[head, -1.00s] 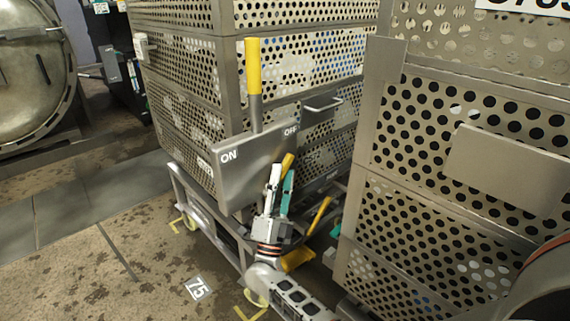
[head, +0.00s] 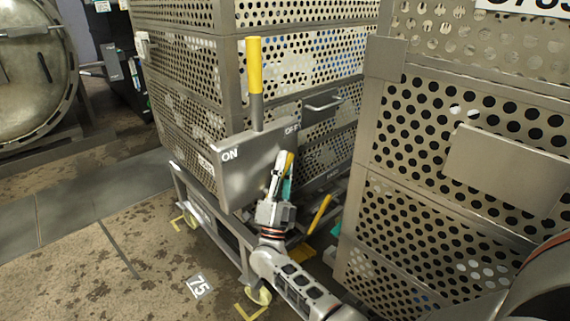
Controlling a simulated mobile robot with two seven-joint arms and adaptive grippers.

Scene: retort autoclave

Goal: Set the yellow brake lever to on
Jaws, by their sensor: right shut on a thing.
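A tall lever with a yellow grip (head: 254,65) stands nearly upright, its grey shaft rising behind a grey plate (head: 250,175). The plate reads ON at its left and OFF at its right. The lever crosses the plate's top edge between the two labels. My right gripper (head: 284,172) is in front of the plate's right part, below OFF and well below the tall lever's grip. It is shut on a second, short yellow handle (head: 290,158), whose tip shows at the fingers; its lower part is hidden. My left gripper is out of view.
A perforated metal basket (head: 185,100) stands on the wheeled cart behind the plate. Another perforated basket (head: 450,200) is close at the right, leaving a narrow gap. A third yellow handle (head: 319,214) is just right of my gripper. The floor at left is open.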

